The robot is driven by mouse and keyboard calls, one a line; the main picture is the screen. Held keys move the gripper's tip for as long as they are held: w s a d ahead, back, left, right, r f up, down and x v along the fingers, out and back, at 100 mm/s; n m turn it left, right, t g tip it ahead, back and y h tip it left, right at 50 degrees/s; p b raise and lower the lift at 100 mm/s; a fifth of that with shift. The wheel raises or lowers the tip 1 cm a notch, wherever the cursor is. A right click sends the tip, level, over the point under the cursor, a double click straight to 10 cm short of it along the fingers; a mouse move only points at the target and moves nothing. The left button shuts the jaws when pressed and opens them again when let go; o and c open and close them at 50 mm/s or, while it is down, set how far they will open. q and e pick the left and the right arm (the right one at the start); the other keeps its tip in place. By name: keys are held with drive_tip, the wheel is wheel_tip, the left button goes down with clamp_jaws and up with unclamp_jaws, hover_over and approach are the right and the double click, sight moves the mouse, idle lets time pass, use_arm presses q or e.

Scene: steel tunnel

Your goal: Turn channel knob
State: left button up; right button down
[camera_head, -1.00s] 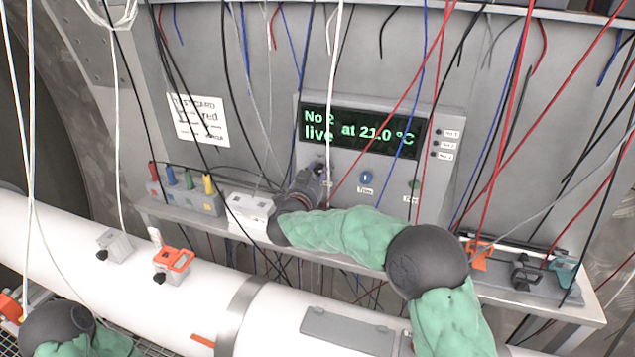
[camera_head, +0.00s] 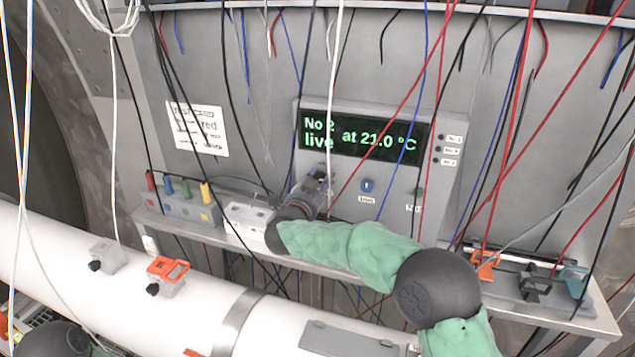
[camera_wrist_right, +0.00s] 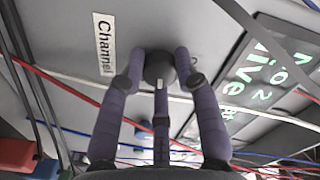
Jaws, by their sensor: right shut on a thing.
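My right gripper (camera_head: 318,182) is at the lower left of the grey panel (camera_head: 452,120), in front of the channel knob. In the right wrist view its purple fingers (camera_wrist_right: 160,75) are closed around the dark round channel knob (camera_wrist_right: 159,66), one on each side and one below. The "Channel" label (camera_wrist_right: 104,44) is left of the knob. In the head view the gripper hides the knob. The green display (camera_head: 362,133) reads "No 2 live at 21.0 °C". Only a dark joint and green sleeve of my left arm show at the lower left.
A blue knob (camera_head: 367,186) and a green one (camera_head: 419,193) sit right of my gripper. Loose wires hang across the panel. A terminal box with coloured plugs (camera_head: 180,205) and a white box (camera_head: 246,222) stand on the shelf. A white pipe (camera_head: 130,275) runs below.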

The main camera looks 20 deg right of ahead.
drive_tip(key=c, duration=0.9)
unclamp_jaws()
drive_tip(key=shift+d+r, duration=0.1)
drive_tip(key=shift+r, duration=0.15)
drive_tip(key=shift+f, duration=0.1)
drive_tip(key=v, duration=1.2)
